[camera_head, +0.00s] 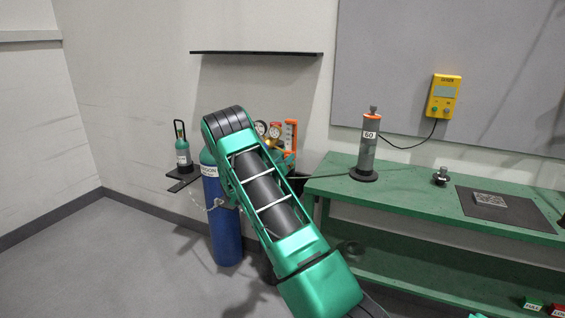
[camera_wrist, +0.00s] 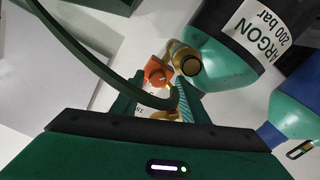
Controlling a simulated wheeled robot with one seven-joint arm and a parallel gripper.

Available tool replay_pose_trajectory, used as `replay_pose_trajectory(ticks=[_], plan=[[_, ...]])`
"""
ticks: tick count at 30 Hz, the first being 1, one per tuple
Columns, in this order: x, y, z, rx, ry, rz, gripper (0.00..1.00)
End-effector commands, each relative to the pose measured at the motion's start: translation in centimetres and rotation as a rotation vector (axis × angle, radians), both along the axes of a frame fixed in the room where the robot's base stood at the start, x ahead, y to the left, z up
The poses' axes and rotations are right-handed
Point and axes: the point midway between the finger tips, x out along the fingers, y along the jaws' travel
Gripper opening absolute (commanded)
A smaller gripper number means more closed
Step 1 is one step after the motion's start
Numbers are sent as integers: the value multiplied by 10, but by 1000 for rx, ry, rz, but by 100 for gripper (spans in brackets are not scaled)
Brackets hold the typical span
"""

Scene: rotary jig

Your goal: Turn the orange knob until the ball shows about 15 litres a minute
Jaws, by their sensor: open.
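The orange knob (camera_wrist: 156,72) shows in the wrist view just beyond my open fingertips, beside a brass fitting (camera_wrist: 187,62). My gripper (camera_wrist: 160,92) is open, with a finger on each side of the knob's line; I cannot tell whether either touches it. My gripper is hidden there. The ball and its reading cannot be made out in either view.
A dark green hose (camera_wrist: 85,50) curves across the wrist view, close in front of my fingers. The argon cylinder's labelled shoulder (camera_wrist: 225,55) is close on the right.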

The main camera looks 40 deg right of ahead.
Motion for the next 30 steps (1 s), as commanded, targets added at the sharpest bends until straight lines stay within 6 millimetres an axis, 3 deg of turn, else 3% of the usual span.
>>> replay_pose_trajectory(ticks=[16,22,30], plan=[[-30,84,-2,2,2,5,40],[-35,96,-1,2,1,4,40],[-36,97,-1,2,0,3,40]])
